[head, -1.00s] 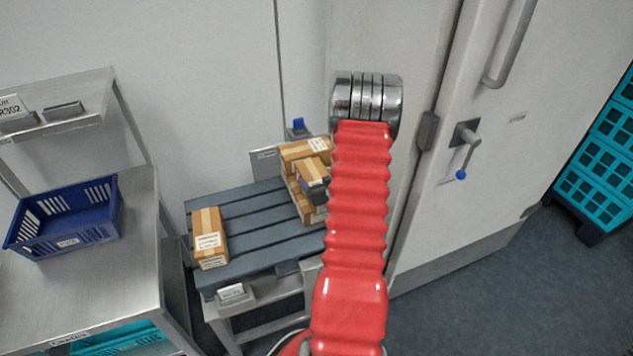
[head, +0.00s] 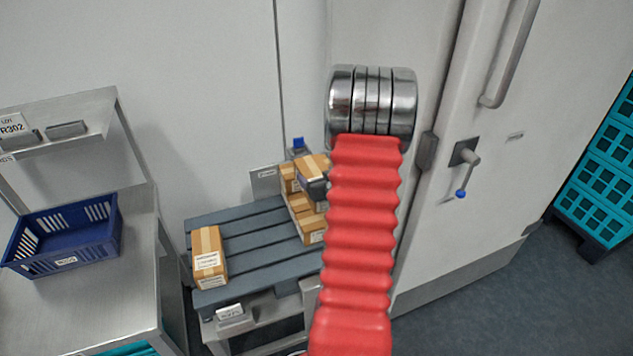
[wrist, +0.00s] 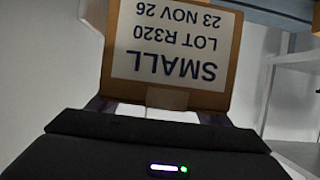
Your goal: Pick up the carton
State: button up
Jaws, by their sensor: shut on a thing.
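The carton (head: 314,165) is a brown box with a paler tape strip, held by my gripper (head: 317,188) above the stack at the back right of the slatted grey platform (head: 250,238). In the wrist view the carton (wrist: 232,75) fills the upper middle. Its white label reads SMALL, LOT R320, 23 NOV 26, upside down. My gripper (wrist: 157,112) is shut on the carton's lower part in that view; the fingertips are mostly hidden behind it. My red arm hides part of the right side of the platform in the head view.
Other cartons (head: 312,228) are stacked below the held one. A single carton (head: 208,252) lies at the platform's left end. A blue basket (head: 65,243) stands on the steel table (head: 120,295) at left. A large pale door (head: 490,220) is close at right.

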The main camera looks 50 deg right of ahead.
jog(key=shift+r, duration=0.1)
dwell(0.5)
jog(key=w+a+r+n+t+y, duration=0.1)
jog(key=w+a+r+n+y, duration=0.15)
jog(key=w+a, duration=0.7)
jog(key=w+a+r+n+t+y, duration=0.1)
jog(key=w+a+r, duration=0.35)
jog(key=a, duration=0.85)
jog(key=w+a+r+n+y, duration=0.1)
jog(key=a, duration=1.3)
jog(key=w+a+r+n+y, duration=0.1)
jog(key=w+a+y, duration=0.1)
jog(key=a, duration=1.1)
jog(key=shift+a+r+n, duration=0.35)
jog(key=shift+a+r, duration=0.05)
jog(key=shift+w+y, duration=0.1)
jog(key=shift+y, duration=0.15)
